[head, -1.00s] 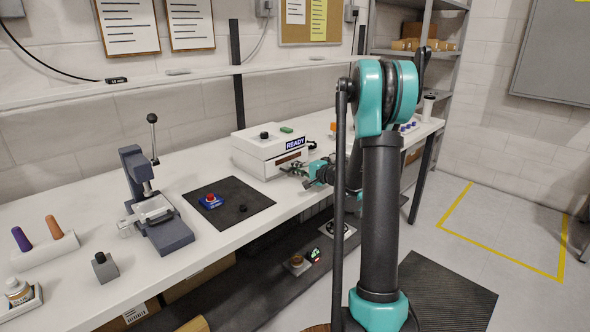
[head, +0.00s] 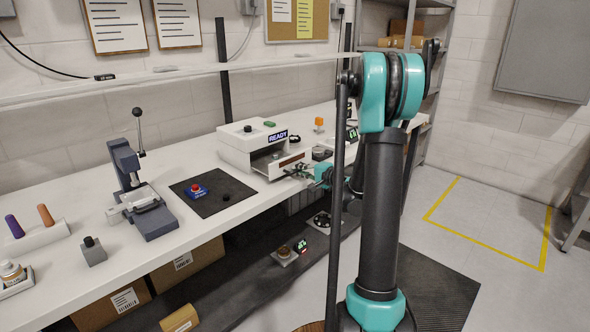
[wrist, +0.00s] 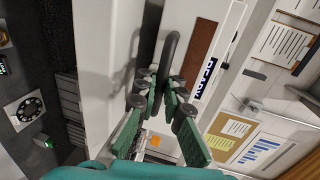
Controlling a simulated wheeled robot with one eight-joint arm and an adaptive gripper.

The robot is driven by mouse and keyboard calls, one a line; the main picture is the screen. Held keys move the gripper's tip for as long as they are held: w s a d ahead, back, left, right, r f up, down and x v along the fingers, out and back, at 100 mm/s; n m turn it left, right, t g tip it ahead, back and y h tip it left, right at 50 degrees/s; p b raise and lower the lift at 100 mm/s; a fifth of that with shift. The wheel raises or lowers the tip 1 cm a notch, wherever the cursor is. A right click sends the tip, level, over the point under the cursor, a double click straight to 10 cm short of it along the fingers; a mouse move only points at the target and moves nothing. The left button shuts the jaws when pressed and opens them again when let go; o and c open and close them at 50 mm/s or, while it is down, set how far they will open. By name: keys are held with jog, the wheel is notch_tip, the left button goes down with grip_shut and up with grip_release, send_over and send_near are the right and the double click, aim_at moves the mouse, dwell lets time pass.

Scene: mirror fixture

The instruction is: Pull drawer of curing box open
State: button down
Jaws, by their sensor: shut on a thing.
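The white curing box (head: 237,143) stands on the bench with a lit READY sign (head: 278,137) on its front. Its drawer (head: 290,162) is out of the box toward the aisle, with the open inside showing behind its front. My gripper (head: 300,171) is at the drawer front. In the wrist view my green fingers (wrist: 162,88) are closed around the dark curved handle (wrist: 171,50) of the drawer. The brown strip (wrist: 199,50) on the drawer front lies beside the handle. My arm hides part of the bench to the right.
A black mat (head: 213,200) with a red-and-blue button (head: 196,191) lies left of the box. A lever press (head: 138,195) stands farther left. Cartons (head: 187,268) lie below the bench. The floor inside the yellow outline (head: 490,225) is clear.

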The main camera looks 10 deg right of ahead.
jog(key=v, duration=0.2)
jog(key=shift+s+d+f, duration=0.2)
jog(key=shift+s+d, duration=0.05)
jog(key=shift+s, duration=0.05)
jog(key=c, duration=1.9)
grip_release()
jog(key=v, duration=1.2)
